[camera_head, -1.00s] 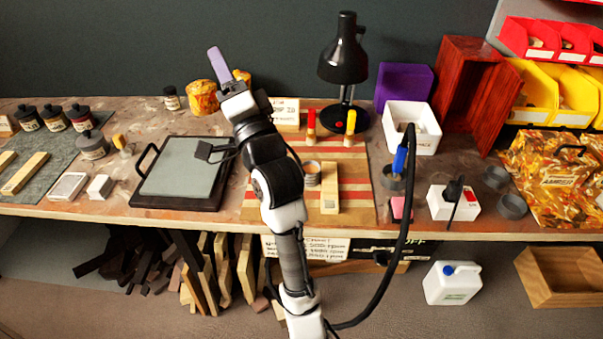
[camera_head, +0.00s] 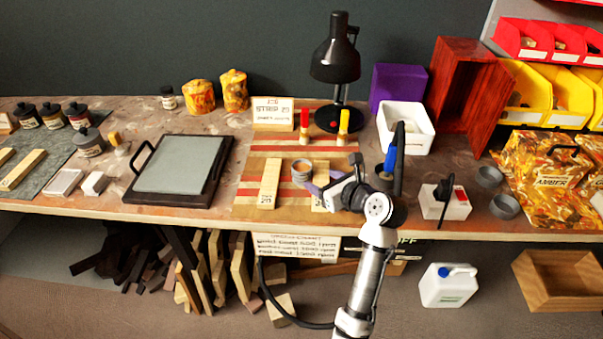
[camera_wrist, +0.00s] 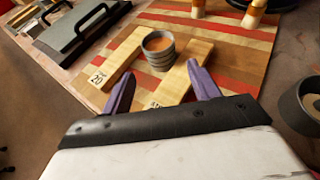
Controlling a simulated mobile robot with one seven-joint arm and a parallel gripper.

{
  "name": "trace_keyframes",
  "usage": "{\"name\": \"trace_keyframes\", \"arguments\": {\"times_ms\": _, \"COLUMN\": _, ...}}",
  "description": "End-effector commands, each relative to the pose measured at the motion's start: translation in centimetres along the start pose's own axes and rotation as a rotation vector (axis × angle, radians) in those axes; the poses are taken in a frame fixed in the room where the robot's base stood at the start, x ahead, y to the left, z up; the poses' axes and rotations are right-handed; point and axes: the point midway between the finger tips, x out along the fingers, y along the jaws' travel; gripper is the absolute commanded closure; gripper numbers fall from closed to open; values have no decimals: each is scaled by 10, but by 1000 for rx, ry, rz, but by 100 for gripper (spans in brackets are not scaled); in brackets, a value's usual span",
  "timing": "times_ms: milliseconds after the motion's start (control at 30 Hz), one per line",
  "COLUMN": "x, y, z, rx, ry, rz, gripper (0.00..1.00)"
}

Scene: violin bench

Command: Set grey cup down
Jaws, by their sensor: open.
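A grey cup (camera_head: 301,171) with orange-brown contents stands upright between two pale wooden bars on the striped board (camera_head: 275,148). In the wrist view the cup (camera_wrist: 160,52) shows ahead of my fingers, with a ribbed side, close to both bars. The left bar (camera_head: 270,183) carries a label reading 20; the right bar (camera_head: 320,197) is partly hidden by my gripper. My gripper (camera_wrist: 162,88) is open, its two purple fingers apart and nothing between them touching the cup. In the head view my gripper (camera_head: 313,187) is low, just right and in front of the cup.
More grey cups (camera_head: 489,177) stand on the right of the bench. Red and yellow-topped pegs (camera_head: 304,125) stand behind the cup. A black lamp (camera_head: 336,60) is at the back.

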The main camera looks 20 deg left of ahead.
Motion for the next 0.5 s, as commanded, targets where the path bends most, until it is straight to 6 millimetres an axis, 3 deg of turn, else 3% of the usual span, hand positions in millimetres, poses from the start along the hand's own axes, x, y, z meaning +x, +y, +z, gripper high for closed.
{"name": "trace_keyframes", "arguments": {"times_ms": 100, "x": 20, "y": 0, "z": 1, "rx": -2, "ry": 1, "rz": 2, "gripper": 40}}
{"name": "trace_keyframes", "arguments": {"times_ms": 367, "x": 40, "y": 1, "z": 0, "rx": -4, "ry": 1, "rz": 0, "gripper": 40}}
{"name": "trace_keyframes", "arguments": {"times_ms": 500, "x": 61, "y": 1, "z": -2, "rx": -2, "ry": 2, "rz": 0, "gripper": 40}}
